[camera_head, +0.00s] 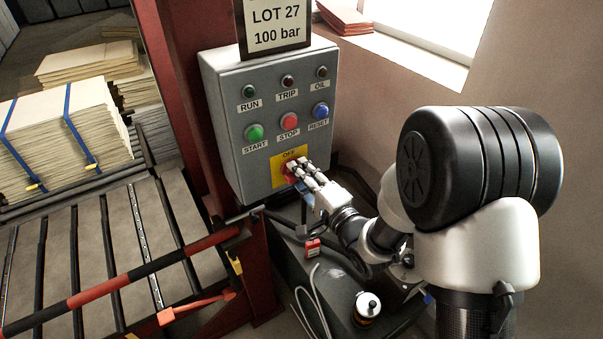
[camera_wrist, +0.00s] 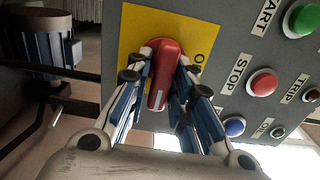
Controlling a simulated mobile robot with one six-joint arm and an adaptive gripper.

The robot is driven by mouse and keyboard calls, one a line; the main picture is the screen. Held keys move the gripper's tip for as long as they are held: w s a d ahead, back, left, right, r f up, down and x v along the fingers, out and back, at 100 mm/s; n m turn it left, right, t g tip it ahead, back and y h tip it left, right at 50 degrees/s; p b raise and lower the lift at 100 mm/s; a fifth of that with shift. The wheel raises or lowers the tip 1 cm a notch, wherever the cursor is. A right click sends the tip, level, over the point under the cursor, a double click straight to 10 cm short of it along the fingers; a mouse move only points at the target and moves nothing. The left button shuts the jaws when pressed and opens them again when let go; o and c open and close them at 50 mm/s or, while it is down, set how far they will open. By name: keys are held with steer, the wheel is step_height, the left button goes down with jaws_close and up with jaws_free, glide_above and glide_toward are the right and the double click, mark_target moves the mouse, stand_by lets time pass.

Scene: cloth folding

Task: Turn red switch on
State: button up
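The red switch (camera_head: 288,173) is a rotary handle on a yellow plate (camera_head: 279,158) low on the grey control box (camera_head: 228,99). The plate carries lettering, partly hidden in the wrist view. My gripper (camera_head: 304,169) is at the switch, its fingers reaching toward the box face. In the wrist view the red handle (camera_wrist: 159,82) lies between the two fingers of my gripper (camera_wrist: 161,72), one on each side. The fingertips are close to the handle; whether they press on it is not clear. In the head view my fingers hide part of the switch.
Above the switch are START (camera_head: 254,132), STOP (camera_head: 289,121) and RESET (camera_head: 320,110) buttons, with a row of lamps higher up. A LOT 27 sign (camera_head: 276,22) stands on the box. A dark bench (camera_head: 335,291) below holds a small red object (camera_head: 312,247) and a canister (camera_head: 367,306).

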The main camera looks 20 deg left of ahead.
steer(key=shift+o, duration=1.2)
steer(key=v, duration=0.7)
steer(key=shift+s+d, duration=0.15)
steer(key=shift+s, duration=0.05)
